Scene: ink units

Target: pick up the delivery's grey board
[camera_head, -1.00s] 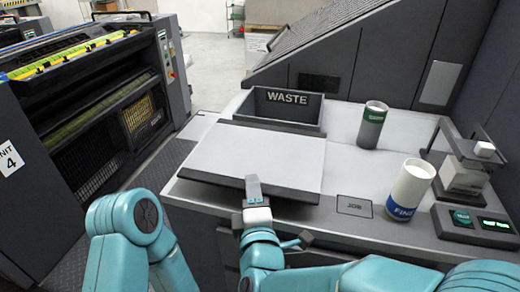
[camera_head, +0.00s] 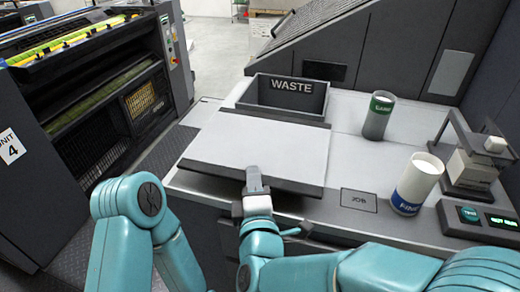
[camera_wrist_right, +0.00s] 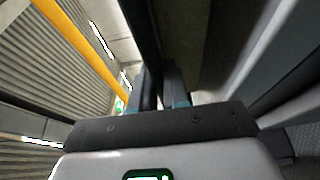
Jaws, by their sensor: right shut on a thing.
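The grey board (camera_head: 255,147) is a wide, flat slab with a pale grey top and a dark front edge. It is in the middle of the head view, over the light counter in front of the waste bin. My right gripper (camera_head: 256,180) is shut on the middle of the board's front edge. In the right wrist view, the two fingers (camera_wrist_right: 163,88) stand close together around a dark strip. I cannot tell whether the board rests on the counter or is slightly raised. My left arm shows at the left, but its gripper is out of view.
A dark bin marked WASTE (camera_head: 289,97) stands just behind the board. A green-banded cup (camera_head: 378,117), a white and blue cup (camera_head: 415,183) and a device with lit buttons (camera_head: 478,215) stand to the right. A flat JOB label (camera_head: 358,201) lies near the front edge.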

